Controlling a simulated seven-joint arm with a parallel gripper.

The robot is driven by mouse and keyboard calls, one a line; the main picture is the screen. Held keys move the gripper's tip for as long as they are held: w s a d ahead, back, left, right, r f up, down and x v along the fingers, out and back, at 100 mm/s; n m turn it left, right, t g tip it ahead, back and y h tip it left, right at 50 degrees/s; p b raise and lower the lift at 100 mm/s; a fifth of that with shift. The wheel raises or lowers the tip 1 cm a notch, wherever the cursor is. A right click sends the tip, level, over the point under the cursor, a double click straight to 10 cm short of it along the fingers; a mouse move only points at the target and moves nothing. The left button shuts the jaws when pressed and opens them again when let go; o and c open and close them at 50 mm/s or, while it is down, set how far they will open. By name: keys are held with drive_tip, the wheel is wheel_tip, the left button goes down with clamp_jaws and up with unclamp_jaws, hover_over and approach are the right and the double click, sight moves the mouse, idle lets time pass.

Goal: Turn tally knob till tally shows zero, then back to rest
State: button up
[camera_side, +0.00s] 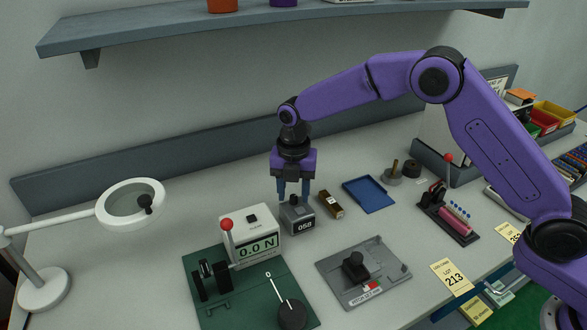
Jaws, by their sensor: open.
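The tally counter (300,222) is a small dark grey box on the bench, and its front window reads 058. A small dark knob stands on its top, between my fingers. My gripper (293,192) points straight down just above the counter. Its two blue fingers are apart, one on each side of the knob; whether either touches it I cannot tell.
A white force meter (248,235) reading 0.0 N stands close left, on a green base (210,313) with a red-balled lever. A brown block (331,204) lies close right, with a blue tray (369,195) beyond. A grey plate fixture (390,268) is in front. A shelf (180,28) hangs above.

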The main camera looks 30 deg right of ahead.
sight(294, 196)
wheel_tip(294, 196, up, 17)
idle(0.4)
wheel_tip(294, 196, down, 18)
drive_tip(key=n, duration=0.2)
drive_tip(key=shift+r+n+y, duration=0.25)
drive_tip(key=shift+n+y, duration=0.05)
idle(0.7)
clamp_jaws()
